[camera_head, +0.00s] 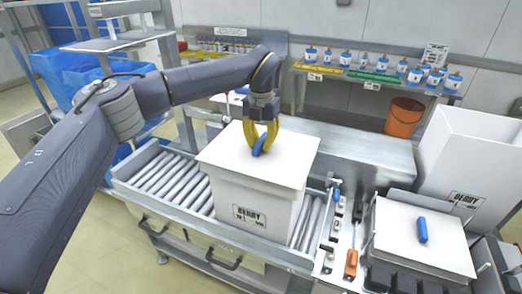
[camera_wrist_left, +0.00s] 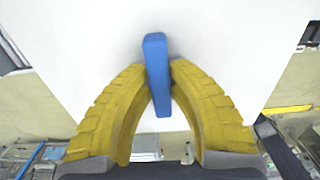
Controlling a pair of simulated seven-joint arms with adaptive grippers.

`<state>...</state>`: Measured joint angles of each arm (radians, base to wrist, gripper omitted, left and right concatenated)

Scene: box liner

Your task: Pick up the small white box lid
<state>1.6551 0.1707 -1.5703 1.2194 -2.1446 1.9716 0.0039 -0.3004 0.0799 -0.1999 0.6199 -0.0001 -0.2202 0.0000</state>
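A white lid (camera_head: 225,150) with a blue handle (camera_head: 257,149) lies over the top of a white box (camera_head: 228,195) marked "BERRY" on the roller conveyor. I cannot tell whether it rests on the rim or hangs just above it. My left gripper (camera_head: 262,146) points down at the lid's middle, its yellow fingertips closed against both sides of the handle. The wrist view shows the blue handle (camera_wrist_left: 154,55) between the fingertips (camera_wrist_left: 159,75), with the white lid (camera_wrist_left: 230,45) behind. A second white lid (camera_head: 400,240) with a blue handle lies at the right. My right gripper is out of view.
A taller open white box (camera_head: 470,150) stands at the right. Tools, one with an orange handle (camera_head: 351,263), lie beside the conveyor (camera_head: 160,180). Blue bags (camera_head: 70,75) are at the left.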

